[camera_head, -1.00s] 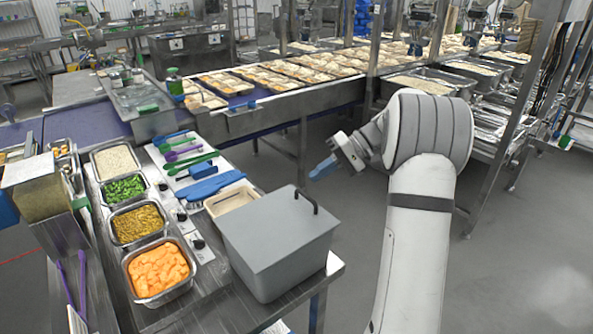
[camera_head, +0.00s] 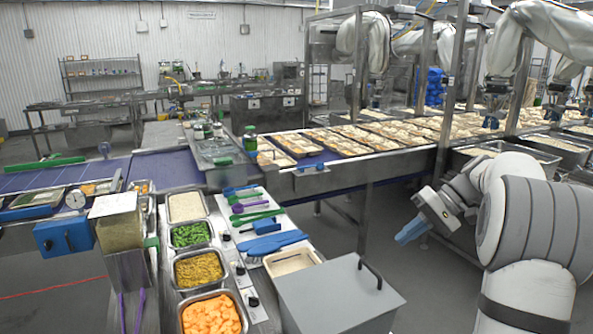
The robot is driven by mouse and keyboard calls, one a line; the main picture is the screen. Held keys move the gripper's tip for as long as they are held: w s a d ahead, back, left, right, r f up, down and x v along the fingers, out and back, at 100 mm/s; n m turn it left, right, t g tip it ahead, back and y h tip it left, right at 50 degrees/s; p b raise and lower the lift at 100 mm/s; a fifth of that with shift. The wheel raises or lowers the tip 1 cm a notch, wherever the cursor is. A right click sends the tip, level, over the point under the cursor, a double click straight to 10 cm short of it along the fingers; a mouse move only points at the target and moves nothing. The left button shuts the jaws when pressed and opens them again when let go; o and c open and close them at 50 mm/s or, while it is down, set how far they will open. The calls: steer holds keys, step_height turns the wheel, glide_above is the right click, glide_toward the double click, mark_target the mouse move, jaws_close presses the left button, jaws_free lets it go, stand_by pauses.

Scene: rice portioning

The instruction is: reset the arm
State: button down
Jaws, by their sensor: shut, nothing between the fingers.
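My arm rises at the right of the view, its grey sleeved joint bent over toward the left. My gripper (camera_head: 412,232) hangs over the open floor, right of the workbench, with its blue fingers together. It points left and slightly down, touches nothing and holds nothing that shows. The fingers are small in the picture.
The near bench holds metal pans of rice (camera_head: 186,206), green vegetables (camera_head: 191,234), brown food (camera_head: 195,269) and orange chunks (camera_head: 211,316). A grey lidded box (camera_head: 335,300) stands near my arm. A conveyor (camera_head: 165,172) and filled trays (camera_head: 335,141) lie behind. Floor between is clear.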

steer(key=s+a+f+h, duration=0.2)
steer(key=s+a+h, duration=0.4)
steer(key=s+a, duration=0.6)
steer(key=s+f+t+h, duration=0.1)
steer(key=s+f, duration=0.2)
steer(key=s, duration=0.3)
steer(key=s+f+t+h, duration=0.2)
steer(key=s, duration=0.5)
steer(key=shift+s+f, duration=0.2)
steer(key=shift+f, duration=0.2)
steer(key=shift+a, duration=0.1)
